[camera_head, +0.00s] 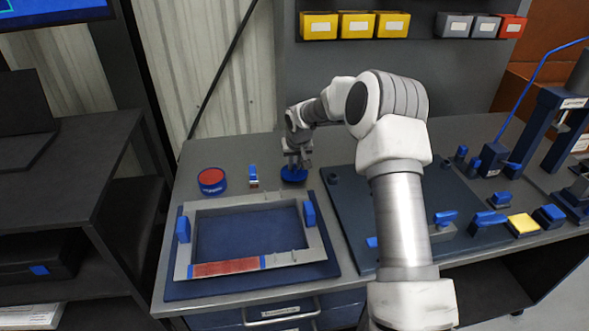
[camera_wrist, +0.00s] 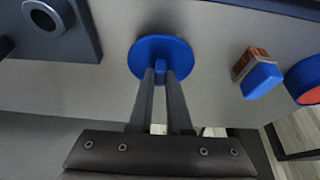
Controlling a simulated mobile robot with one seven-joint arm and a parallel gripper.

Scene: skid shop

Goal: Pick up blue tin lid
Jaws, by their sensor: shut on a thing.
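The blue tin lid (camera_head: 294,174) is a round blue disc with a small knob, at the back of the grey workbench. In the wrist view the lid (camera_wrist: 160,55) lies just beyond my fingers, with its knob between the fingertips. My gripper (camera_head: 297,163) is above the lid and shut on its knob; the fingers (camera_wrist: 161,75) show close together in the wrist view. I cannot tell whether the lid touches the bench. A round tin (camera_head: 212,182), blue with a red top, stands to the left.
A small blue-handled brush (camera_head: 253,176) stands between tin and lid. A grey frame (camera_head: 190,225) lies on a blue mat in front. A dark board (camera_head: 345,200) with blue clamps is to the right. Yellow bins (camera_head: 357,24) hang behind.

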